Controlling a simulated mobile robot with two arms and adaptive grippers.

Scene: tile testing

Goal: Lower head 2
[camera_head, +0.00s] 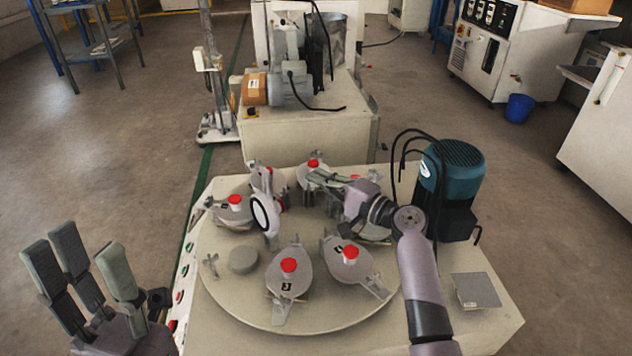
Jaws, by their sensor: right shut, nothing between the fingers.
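A round grey turntable (225,290) carries several flat heads with red caps. One head stands raised on edge (265,212) at the left of the centre, showing a white disc with a dark rim; no number is readable on it. Lowered heads lie at the front (288,283), front right (346,262), left (233,208) and back (312,170); their label digits are too small to read surely. My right gripper (318,178) is shut and empty above the back of the turntable, right of the raised head. My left gripper (85,265) is open and empty, left of the machine.
A teal motor (452,175) with black cables stands at the right of the turntable. A square grey plate (475,290) lies at the table's right corner. Coloured buttons (181,272) line the left edge. A second machine (300,125) stands behind.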

